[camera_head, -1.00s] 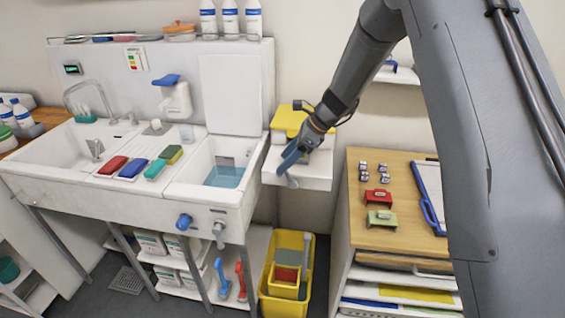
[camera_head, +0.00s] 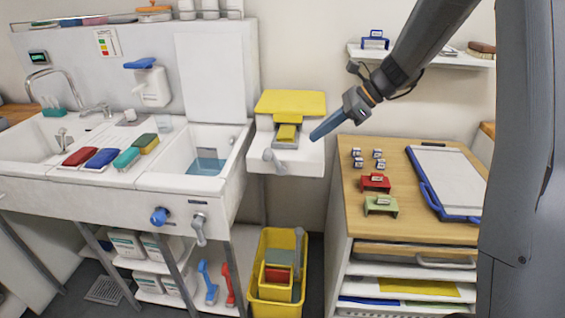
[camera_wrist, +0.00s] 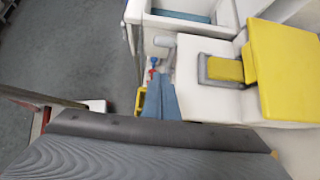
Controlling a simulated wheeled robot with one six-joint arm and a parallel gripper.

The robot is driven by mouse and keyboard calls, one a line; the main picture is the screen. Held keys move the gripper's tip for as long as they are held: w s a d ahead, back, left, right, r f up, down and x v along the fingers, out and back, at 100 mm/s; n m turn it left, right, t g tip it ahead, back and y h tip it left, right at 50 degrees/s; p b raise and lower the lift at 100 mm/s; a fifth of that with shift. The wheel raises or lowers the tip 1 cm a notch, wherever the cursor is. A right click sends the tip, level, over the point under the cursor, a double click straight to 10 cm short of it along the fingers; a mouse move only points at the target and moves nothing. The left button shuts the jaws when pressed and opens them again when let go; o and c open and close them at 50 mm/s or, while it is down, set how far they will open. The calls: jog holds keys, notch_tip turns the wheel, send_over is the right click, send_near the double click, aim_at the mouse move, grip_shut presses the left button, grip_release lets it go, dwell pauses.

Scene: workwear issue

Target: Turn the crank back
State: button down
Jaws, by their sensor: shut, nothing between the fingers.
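A white box with a yellow lid (camera_head: 290,102) stands right of the sink. A yellow block (camera_head: 286,132) lies in a grey slot behind the crank. My gripper (camera_head: 313,138) has blue fingers, closed together and empty. In the head view it is at the right edge of the box, right of the crank and apart from it.
The sink front carries a blue tap handle (camera_head: 159,216) and a grey one (camera_head: 199,228). A yellow bin (camera_head: 257,285) stands on the floor below the box. A wooden-topped cabinet (camera_head: 400,233) with small items and a clipboard (camera_head: 446,181) is at the right.

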jog(key=a+r+p+x, duration=0.1)
jog(key=a+p+x, duration=0.1)
jog(key=x, duration=1)
jog(key=shift+r+p, duration=0.45)
jog(key=shift+p, duration=0.35)
jog(key=shift+d, duration=0.15)
